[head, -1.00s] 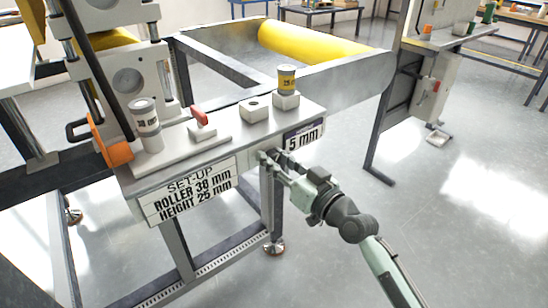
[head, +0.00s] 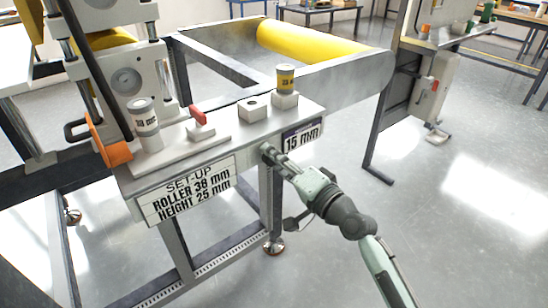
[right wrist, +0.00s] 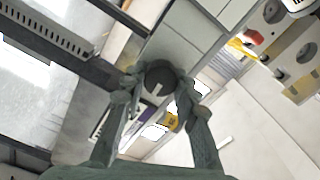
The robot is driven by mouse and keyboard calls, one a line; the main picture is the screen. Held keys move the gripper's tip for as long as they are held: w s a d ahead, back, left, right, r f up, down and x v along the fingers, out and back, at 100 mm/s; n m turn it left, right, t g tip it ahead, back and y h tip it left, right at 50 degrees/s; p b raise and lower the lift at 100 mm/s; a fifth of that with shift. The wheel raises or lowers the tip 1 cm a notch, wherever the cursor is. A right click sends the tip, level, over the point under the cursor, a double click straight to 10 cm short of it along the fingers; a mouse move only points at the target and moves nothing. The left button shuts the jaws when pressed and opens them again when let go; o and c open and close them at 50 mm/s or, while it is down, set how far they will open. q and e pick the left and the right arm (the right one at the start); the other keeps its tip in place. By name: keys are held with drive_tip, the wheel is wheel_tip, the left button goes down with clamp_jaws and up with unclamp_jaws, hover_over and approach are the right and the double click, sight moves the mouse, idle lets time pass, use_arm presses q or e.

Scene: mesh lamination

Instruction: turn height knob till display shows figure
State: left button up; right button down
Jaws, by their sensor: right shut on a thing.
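The display (head: 302,137) on the front of the machine's shelf reads 15 mm. The set-up sign (head: 188,190) to its left reads roller 38 mm, height 25 mm. The dark round height knob (right wrist: 160,77) with a pale mark shows in the right wrist view, between the two fingers of my right gripper (right wrist: 157,92). In the head view my right gripper (head: 272,158) is at the shelf front, just left of and below the display, and hides most of the knob. It is shut on the knob. My left gripper is not in view.
On the shelf stand a white 38 mm roller (head: 144,125), a red-handled clamp (head: 199,121), a small grey block (head: 253,110) and a yellow-labelled roller (head: 286,80). A large yellow roll (head: 313,42) lies behind.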

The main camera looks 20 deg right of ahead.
drive_tip(key=m, duration=0.5)
drive_tip(key=shift+f+m, duration=0.1)
drive_tip(key=shift+m, duration=1.1)
drive_tip(key=m, duration=0.2)
drive_tip(key=shift+m, duration=0.3)
drive_tip(key=shift+f+m, duration=0.1)
drive_tip(key=shift+m, duration=1.3)
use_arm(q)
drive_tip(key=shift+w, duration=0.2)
